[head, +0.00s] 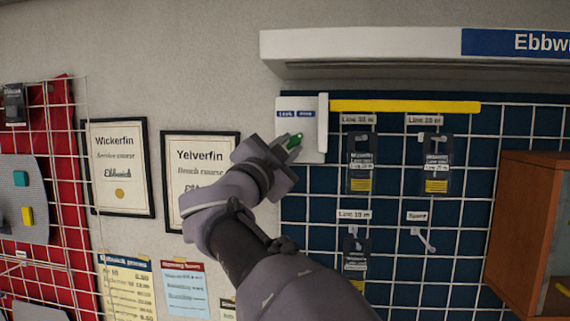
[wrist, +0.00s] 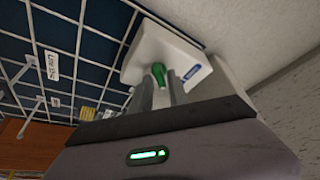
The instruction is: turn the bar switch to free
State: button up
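The bar switch is a green bar (head: 295,141) on a white panel (head: 312,148) at the upper left of the blue wall grid. Two small blue labels sit side by side on the panel above the bar; their words are too small to read surely. My gripper (head: 290,146) is at the panel, its fingers at the green bar. In the wrist view the green bar (wrist: 158,75) stands between the two fingers and seems to fill the gap, so the gripper looks shut on it. My fingers and wrist hide part of the bar and the panel's lower left.
A yellow strip (head: 405,106) runs right of the panel, above hanging black packs (head: 362,165) on the grid. A white shelf or hood (head: 400,50) juts out above. Framed certificates (head: 118,168) hang left. A wooden cabinet (head: 520,225) stands right.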

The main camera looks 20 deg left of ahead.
jog(key=b+v, duration=0.6)
jog(key=v, duration=1)
jog(key=shift+s+f, duration=0.1)
jog(key=shift+s, duration=0.05)
jog(key=w+d+f+n+g+y+b, duration=0.1)
jog(key=w+d+f+n+y+b, duration=0.15)
jog(key=d+f+b, duration=0.5)
jog(key=w+d+f+n+g+y+b, duration=0.1)
jog(key=d+f+n+y+b, duration=0.3)
jog(key=f, duration=0.6)
jog(key=w+d+f+n+g+y+b, duration=0.1)
jog(key=w+d+f+g+y+b, duration=0.15)
jog(key=f+b, duration=0.5)
jog(key=s+d+f+g+h+b, duration=0.2)
jog(key=s+d+f, duration=0.4)
jog(key=f, duration=1)
jog(key=s+d+f+m+g+h+b, duration=0.1)
jog(key=s+d+f+g+b, duration=0.4)
jog(key=f, duration=1.1)
jog(key=s+d+f+g+h+b, duration=0.3)
jog(key=s+d+f+b, duration=0.4)
jog(key=s+f, duration=0.4)
notch_tip(320, 180, down, 5)
jog(key=shift+d+m+g, duration=0.35)
jog(key=shift+d, duration=0.4)
